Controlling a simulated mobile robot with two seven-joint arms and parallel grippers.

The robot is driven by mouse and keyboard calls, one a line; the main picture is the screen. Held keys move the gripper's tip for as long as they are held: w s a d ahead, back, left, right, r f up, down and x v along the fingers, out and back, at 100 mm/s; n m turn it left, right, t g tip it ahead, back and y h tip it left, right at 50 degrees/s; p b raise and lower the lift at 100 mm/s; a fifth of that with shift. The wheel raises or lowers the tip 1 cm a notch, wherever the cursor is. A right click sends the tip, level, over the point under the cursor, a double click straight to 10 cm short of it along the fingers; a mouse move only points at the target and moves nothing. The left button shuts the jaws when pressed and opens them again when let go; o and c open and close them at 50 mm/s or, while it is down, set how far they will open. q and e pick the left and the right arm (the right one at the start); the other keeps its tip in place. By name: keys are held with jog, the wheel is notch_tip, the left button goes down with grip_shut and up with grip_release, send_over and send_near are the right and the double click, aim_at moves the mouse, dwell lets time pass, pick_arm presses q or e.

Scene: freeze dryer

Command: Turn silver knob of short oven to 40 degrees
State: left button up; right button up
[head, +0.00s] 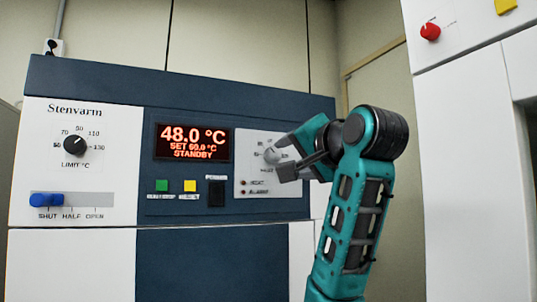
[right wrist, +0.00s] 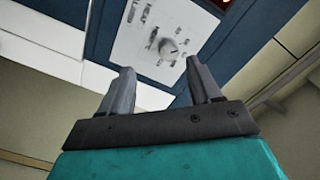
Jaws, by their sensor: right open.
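The short oven (head: 180,90) has a dark blue front with white panels. Its silver knob (head: 271,156) sits on the white panel right of the display, partly behind my gripper in the head view. The knob (right wrist: 168,46) also shows whole in the right wrist view, beyond and between the fingertips. My right gripper (head: 281,160) is open and empty in front of the knob; in the wrist view its fingers (right wrist: 160,68) look apart from it. The red display (head: 192,142) reads 48.0 °C, SET 60.0 °C, STANDBY. The knob's scale is too small to read. My left gripper is not in view.
A black limit knob (head: 74,145) and a blue slider (head: 46,200) near SHUT are on the left panel. A green button (head: 162,186), a yellow button (head: 190,186) and a black switch (head: 216,192) sit below the display. A tall white cabinet (head: 470,180) stands at the right.

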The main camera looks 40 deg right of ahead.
aim_at(276, 153)
jog(key=shift+m, duration=0.3)
jog(key=p+x, duration=0.1)
jog(key=x, duration=0.2)
jog(key=r+x, duration=0.1)
jog(key=x, duration=0.3)
jog(key=d+r+p+x, duration=0.1)
jog(key=x, duration=0.3)
jog(key=shift+r+p, duration=0.1)
jog(key=shift+p, duration=0.2)
jog(key=shift+c, duration=0.3)
jog(key=shift+s, duration=0.1)
jog(key=c, duration=1)
